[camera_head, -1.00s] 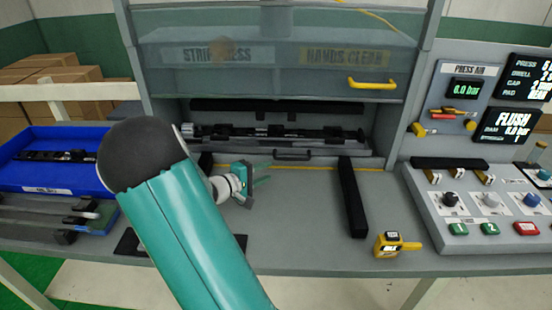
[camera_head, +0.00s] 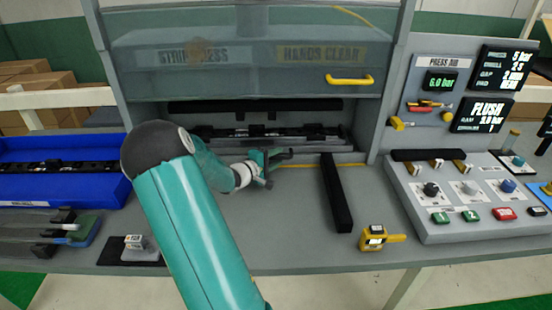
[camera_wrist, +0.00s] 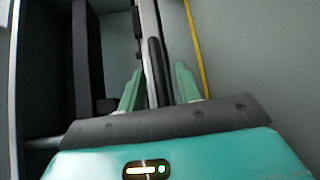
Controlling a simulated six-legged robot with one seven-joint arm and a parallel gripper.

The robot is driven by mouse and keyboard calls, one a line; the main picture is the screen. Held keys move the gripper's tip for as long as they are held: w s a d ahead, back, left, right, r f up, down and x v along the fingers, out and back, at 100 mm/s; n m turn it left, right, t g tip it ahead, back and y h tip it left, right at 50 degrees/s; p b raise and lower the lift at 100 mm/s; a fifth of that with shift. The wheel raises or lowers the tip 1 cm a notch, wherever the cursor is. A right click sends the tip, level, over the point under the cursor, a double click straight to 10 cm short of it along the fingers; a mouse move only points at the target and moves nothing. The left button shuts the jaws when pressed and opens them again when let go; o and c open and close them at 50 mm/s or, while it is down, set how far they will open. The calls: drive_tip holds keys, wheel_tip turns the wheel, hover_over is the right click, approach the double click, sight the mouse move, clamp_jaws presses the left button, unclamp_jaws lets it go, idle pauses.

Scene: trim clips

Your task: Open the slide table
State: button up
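The grey slide table (camera_head: 335,148) sits inside the press opening under the raised guard, with a long black clip strip (camera_head: 300,131) on it. Its dark bar handle (camera_head: 283,153) is on the front edge, partly hidden by my gripper (camera_head: 268,160). In the wrist view the handle (camera_wrist: 157,72) lies between the two teal fingers of my gripper (camera_wrist: 160,88). The fingers are apart, one on each side of the handle, with gaps visible. I cannot tell how deep the handle sits between them.
The raised guard with its yellow handle (camera_head: 350,79) hangs above. A black bar (camera_head: 336,193) and a yellow tape measure (camera_head: 377,238) lie on the bench at right. The control panel (camera_head: 460,190) is farther right, a blue tray (camera_head: 60,190) at left. Bench before the slide is mostly clear.

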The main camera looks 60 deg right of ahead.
drive_tip(key=shift+d, duration=0.25)
clamp_jaws()
drive_tip(key=shift+f, duration=0.1)
